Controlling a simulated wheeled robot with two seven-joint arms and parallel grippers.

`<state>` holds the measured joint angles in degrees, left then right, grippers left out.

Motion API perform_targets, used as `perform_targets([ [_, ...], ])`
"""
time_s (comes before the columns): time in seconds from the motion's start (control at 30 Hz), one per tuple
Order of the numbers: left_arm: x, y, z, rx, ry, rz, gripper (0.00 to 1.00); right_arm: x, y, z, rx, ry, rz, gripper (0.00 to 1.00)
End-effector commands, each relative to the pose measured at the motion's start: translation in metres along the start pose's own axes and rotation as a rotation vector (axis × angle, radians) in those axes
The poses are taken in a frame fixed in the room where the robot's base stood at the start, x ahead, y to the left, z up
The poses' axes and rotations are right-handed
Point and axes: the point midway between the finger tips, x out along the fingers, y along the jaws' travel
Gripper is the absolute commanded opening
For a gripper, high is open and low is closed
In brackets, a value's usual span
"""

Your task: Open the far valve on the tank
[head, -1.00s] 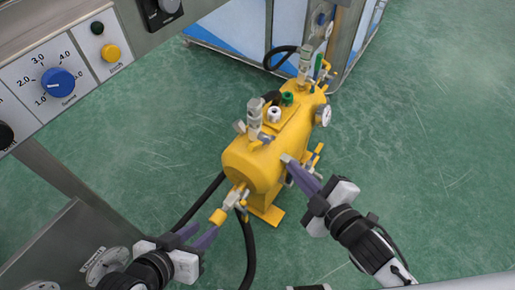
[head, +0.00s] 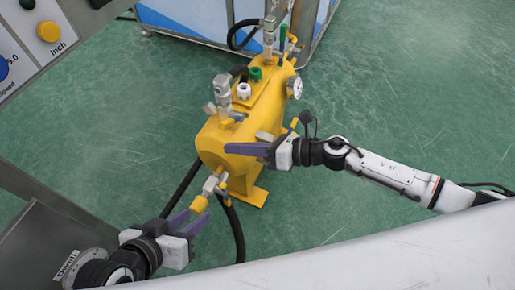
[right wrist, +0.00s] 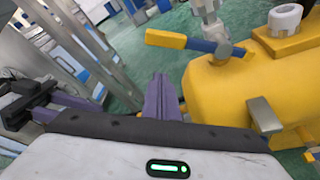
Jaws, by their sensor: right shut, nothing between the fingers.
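The yellow tank (head: 215,143) stands on the floor in the middle of the head view and fills the right of the right wrist view (right wrist: 220,88). Valves and fittings show at its far end (head: 288,42); which one is the far valve I cannot tell. A near-end valve has a yellow handle (head: 199,204). My left gripper (head: 189,222) is open just below that handle; contact is unclear. My right gripper (head: 232,148) is shut and empty, its purple fingers across the tank's near right side. In the right wrist view, a blue lever with yellow grip (right wrist: 180,41) is beyond the fingers.
A white knob (head: 243,91) and green cap (head: 255,74) sit on top of the tank. A round gauge (head: 294,87) is on its far right. A dark hose (head: 238,235) hangs at the near end. A blue-white cabinet (head: 190,18) stands behind. Green floor at right is clear.

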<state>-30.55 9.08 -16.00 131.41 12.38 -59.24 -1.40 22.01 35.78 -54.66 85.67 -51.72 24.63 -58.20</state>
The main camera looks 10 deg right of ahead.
Motion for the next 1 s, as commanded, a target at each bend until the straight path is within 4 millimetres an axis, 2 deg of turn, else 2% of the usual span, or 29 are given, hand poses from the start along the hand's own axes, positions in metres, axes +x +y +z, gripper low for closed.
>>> perform_targets([
  [0.03,0.001,0.001,-0.001,-0.002,0.011,0.004,0.31,0.012,0.000,-0.001,-0.002,0.000,0.003,0.00],
  [0.07,-0.001,0.002,-0.004,-0.002,0.019,0.006,0.31,0.013,-0.001,0.003,-0.004,-0.001,0.000,0.00],
  [0.17,-0.004,0.002,-0.009,0.000,0.029,0.005,0.31,0.003,-0.001,0.021,-0.005,-0.001,-0.003,0.00],
  [0.33,-0.004,0.002,-0.009,0.001,0.028,0.005,0.31,-0.002,0.000,0.035,-0.001,-0.001,-0.002,0.00],
  [0.7,-0.001,0.002,0.001,-0.003,0.004,0.005,0.31,-0.003,0.000,0.038,0.002,-0.001,-0.001,0.00],
  [1.0,-0.001,0.002,0.001,-0.003,0.004,0.004,0.31,-0.004,0.000,0.041,0.037,-0.002,0.011,0.00],
])
